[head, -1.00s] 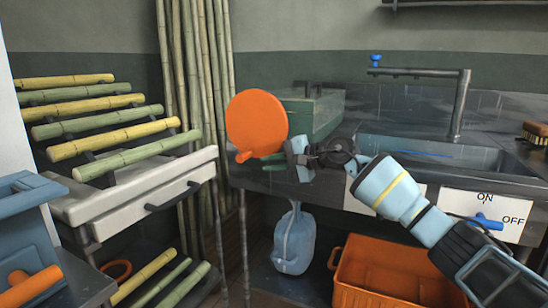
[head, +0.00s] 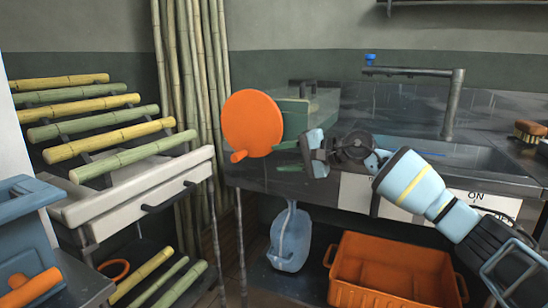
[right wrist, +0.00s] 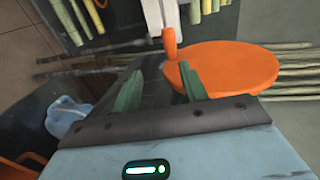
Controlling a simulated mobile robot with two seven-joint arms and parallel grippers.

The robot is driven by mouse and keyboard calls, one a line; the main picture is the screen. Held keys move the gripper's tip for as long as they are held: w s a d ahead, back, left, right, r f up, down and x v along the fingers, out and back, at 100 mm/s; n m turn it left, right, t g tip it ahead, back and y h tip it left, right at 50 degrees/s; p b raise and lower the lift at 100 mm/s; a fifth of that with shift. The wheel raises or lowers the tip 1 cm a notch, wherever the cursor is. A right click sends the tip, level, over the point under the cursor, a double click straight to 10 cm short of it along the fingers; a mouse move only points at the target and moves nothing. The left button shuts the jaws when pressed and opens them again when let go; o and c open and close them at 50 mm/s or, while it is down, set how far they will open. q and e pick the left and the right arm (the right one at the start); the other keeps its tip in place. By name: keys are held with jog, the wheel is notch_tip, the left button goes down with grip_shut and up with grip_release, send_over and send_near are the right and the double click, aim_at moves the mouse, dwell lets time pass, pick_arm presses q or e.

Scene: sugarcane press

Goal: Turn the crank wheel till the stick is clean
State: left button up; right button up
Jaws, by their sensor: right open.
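The orange crank wheel (head: 252,124) stands upright on the counter, with its orange handle (head: 239,156) at the lower left of the disc. In the right wrist view the wheel (right wrist: 228,68) is at the upper right, its handle (right wrist: 169,44) sticking up at its left. My right gripper (head: 288,157) is just right of the wheel, open and empty, its green fingers apart and pointing at the wheel side. Its fingers also show in the right wrist view (right wrist: 160,88). A green box-like body (head: 312,112) sits behind the wheel. I cannot make out a stick in the press. My left gripper is not in view.
A sink with a tap (head: 452,105) is at the right. A rack of cane pieces (head: 95,133) stands over a white drawer unit (head: 150,190) at the left.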

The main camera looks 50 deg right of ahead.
jog(key=shift+v, duration=1.2)
jog(key=shift+c, duration=0.2)
